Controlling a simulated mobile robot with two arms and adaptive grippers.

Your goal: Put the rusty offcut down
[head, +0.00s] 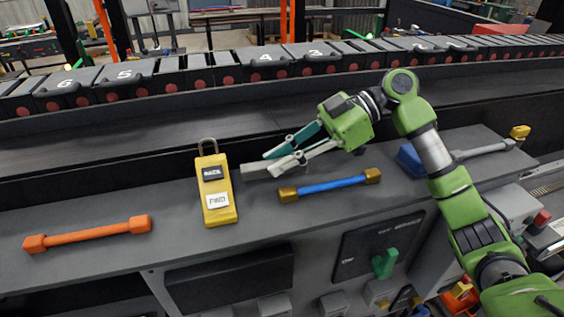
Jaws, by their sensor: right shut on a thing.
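My right gripper (272,164), on the green arm, reaches in from the right over the grey bench top (120,205). It is shut on a short grey piece, the offcut (252,170), which sticks out to the left of the fingertips. Its rust colour does not show here. The piece is low over the bench, just right of the yellow pendant; whether it touches the surface I cannot tell. My left gripper is not in view.
The yellow pendant (217,206) is close to the left of the gripper. A blue bar with brown ends (330,185) lies to the right and nearer. An orange bar (88,234) lies at the left. The numbered chain (265,64) runs behind. Bench between orange bar and pendant is clear.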

